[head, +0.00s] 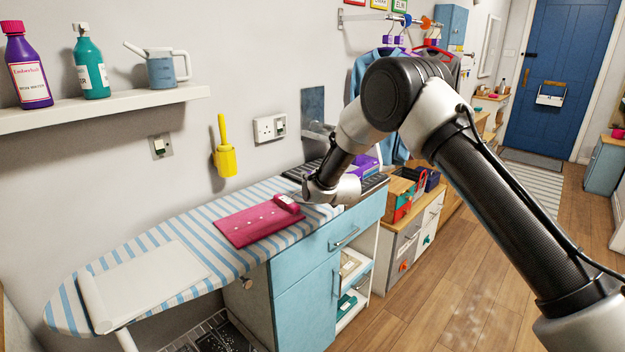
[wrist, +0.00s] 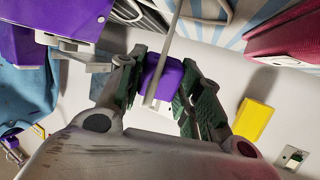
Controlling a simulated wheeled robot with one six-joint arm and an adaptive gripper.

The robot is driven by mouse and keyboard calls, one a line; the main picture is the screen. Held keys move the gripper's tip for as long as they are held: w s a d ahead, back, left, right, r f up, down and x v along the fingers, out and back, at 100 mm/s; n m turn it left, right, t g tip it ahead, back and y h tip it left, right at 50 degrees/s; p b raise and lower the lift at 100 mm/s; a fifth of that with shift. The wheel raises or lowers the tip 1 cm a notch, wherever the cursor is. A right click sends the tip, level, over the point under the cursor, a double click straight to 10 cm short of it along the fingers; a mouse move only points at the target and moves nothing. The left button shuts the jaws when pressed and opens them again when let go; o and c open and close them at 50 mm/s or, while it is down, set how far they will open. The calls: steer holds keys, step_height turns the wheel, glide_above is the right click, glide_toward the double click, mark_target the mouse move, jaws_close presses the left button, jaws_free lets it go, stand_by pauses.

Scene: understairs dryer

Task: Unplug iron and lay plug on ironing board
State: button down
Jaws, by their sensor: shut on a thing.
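My gripper (wrist: 162,66) is shut on a small purple block, which looks like the plug (wrist: 163,72), with a thin grey strand running up from it. In the head view my gripper (head: 328,190) is low over the right end of the striped ironing board (head: 165,228), and the plug cannot be made out there. A purple object (head: 366,164), perhaps the iron, stands on a dark ribbed rest behind my gripper. A purple body also shows at upper left in the wrist view (wrist: 72,16). The wall socket (head: 270,128) is above the board.
A crimson cloth (head: 255,224) with a crimson block (head: 287,203) lies on the board. A pale flat sheet (head: 145,283) lies at its left end. A yellow holder (head: 224,158) hangs on the wall. A blue cabinet (head: 303,285) stands below. Board stripes show bare between cloth and sheet.

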steer(key=shift+f, duration=2.8)
steer(key=c, duration=0.9)
jaws_free()
steer(key=v, duration=1.2)
